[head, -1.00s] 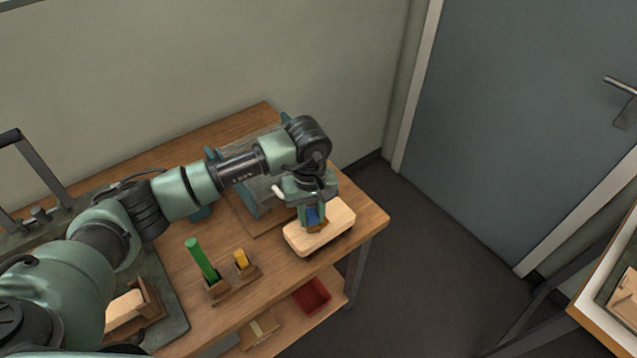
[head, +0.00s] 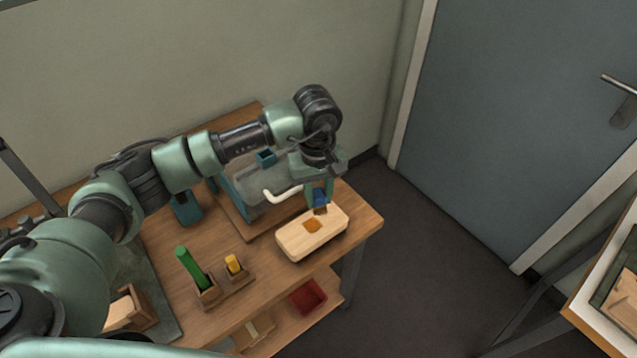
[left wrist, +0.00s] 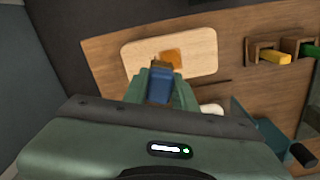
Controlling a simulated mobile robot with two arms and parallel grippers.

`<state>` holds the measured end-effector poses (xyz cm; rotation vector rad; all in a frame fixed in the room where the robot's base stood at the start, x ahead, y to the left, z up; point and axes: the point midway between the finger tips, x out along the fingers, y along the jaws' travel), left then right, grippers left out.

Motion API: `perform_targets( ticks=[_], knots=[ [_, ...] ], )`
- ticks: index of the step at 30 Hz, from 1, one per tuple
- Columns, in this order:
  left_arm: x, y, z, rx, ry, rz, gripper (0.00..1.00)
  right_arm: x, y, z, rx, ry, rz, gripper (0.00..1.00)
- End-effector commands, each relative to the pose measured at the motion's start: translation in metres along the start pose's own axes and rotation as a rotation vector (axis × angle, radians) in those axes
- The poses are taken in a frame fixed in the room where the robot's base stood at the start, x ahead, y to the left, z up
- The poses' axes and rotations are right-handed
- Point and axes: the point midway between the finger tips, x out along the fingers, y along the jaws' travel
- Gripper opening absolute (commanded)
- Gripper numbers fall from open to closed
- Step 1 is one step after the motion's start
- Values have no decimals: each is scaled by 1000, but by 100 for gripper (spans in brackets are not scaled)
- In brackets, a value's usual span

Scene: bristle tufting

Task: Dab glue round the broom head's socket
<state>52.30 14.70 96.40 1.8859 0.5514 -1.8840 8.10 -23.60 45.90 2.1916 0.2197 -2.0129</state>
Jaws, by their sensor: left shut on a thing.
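The broom head, a pale wooden block (head: 293,243), lies at the right end of the workbench, and in the left wrist view (left wrist: 200,45) too. An orange-brown patch (head: 312,225) marks its upper face, where I take the socket to be. My left gripper (head: 319,194) is shut on a blue-handled dabber (left wrist: 160,86) with a brown tip (left wrist: 160,64). The tip is close to the patch, over the block's far edge in the head view; I cannot tell if it touches. My right gripper is not in view.
A green stick (head: 193,268) and a yellow piece (head: 233,264) stand in wooden holders on the workbench (head: 255,255). A grey-teal fixture with a pale curved handle (head: 281,195) stands behind the block. A red bin (head: 308,296) is on the lower shelf.

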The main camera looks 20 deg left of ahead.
Motion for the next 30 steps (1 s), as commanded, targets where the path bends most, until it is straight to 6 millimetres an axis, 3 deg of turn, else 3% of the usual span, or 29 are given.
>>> perform_targets(
  ticks=[9, 26, 30],
  knots=[
    [-27, 2, 0, -8, 1, 1, 0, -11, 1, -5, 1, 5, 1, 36],
    [-29, 2, 0, -9, 1, 0, 0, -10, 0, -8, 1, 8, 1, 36],
    [-35, -6, 4, 32, 4, 7, 0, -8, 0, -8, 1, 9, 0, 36]
  ],
)
